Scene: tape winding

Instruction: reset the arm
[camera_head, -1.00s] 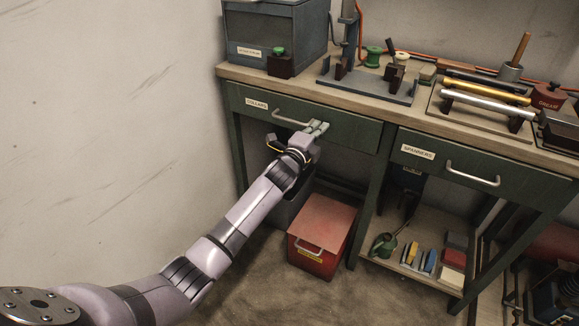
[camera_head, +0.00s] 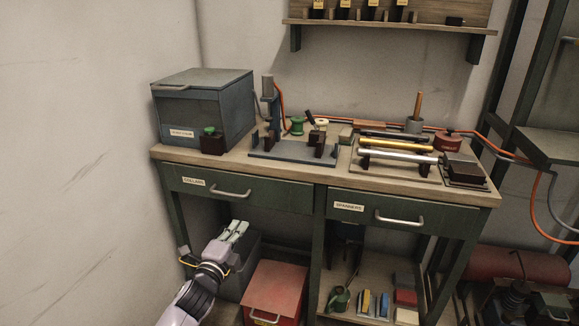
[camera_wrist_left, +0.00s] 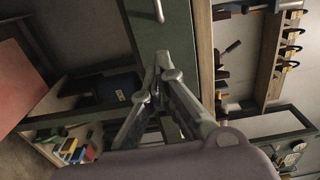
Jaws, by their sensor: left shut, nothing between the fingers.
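My left gripper (camera_head: 236,230) is at the lower left of the head view, below the handle of the collars drawer (camera_head: 265,195) and apart from it. Its fingers are together and hold nothing. In the left wrist view the fingers (camera_wrist_left: 163,62) meet at the tips, with a green drawer front (camera_wrist_left: 165,30) and its metal handle beyond them. The collars drawer looks closed. The spanners drawer (camera_head: 362,217) to its right also looks closed. My right gripper is out of view.
The bench top (camera_head: 300,166) carries a grey-blue box (camera_head: 200,110), a spool fixture and metal tubes on a rack. A red box (camera_head: 272,292) stands low, right of my left arm. A wall shelf (camera_head: 400,27) hangs above. Bare wall lies to the left.

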